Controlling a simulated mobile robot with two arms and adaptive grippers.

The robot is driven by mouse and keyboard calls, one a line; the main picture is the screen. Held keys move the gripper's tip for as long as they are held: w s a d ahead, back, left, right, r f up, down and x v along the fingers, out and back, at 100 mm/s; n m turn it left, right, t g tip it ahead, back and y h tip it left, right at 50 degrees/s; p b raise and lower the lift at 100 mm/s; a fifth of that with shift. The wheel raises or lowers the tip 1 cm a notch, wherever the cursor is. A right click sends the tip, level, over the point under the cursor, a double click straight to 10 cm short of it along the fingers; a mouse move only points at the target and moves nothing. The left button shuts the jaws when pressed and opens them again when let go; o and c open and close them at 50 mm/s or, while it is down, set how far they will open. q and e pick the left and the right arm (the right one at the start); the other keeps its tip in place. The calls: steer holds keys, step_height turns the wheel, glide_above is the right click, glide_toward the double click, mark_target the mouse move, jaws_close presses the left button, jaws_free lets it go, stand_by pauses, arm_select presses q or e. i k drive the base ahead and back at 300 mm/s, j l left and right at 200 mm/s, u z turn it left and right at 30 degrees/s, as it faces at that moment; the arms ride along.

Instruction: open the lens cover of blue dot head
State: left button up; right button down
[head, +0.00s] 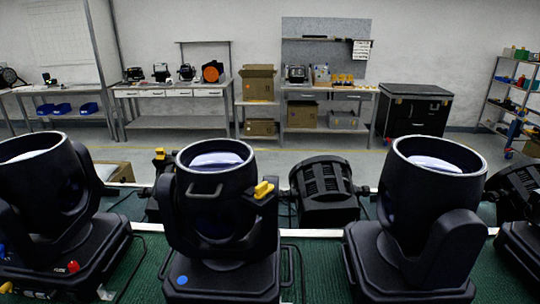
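The blue dot head (216,215) is a black moving-head light standing in the middle front. A round blue dot (182,280) is on the front left of its base. Its barrel points up, and a pale, glassy lens face (216,160) shows inside the top rim. A grey bar handle (204,191) is on the front of the barrel. A yellow latch-like piece (263,189) sits at the right side of the head. I cannot tell clearly which part is the lens cover or whether it is shut. Neither gripper is in view.
Similar black heads stand close on the left (40,190) and right (425,215), with another cut off at the right edge. A black fixture (325,190) lies behind. They stand on a green surface (318,262). Workbenches and boxes line the far wall.

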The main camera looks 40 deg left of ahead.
mark_target(218, 169)
steer(key=k+u, duration=0.15)
steer(key=u, duration=0.2)
steer(key=k+u, duration=0.15)
steer(key=u, duration=0.2)
steer(key=k+j+u, duration=0.1)
steer(key=u, duration=0.25)
steer(key=i+j+u, duration=0.2)
steer(key=i, duration=0.2)
steer(key=k+l, duration=0.2)
steer(key=z, duration=0.05)
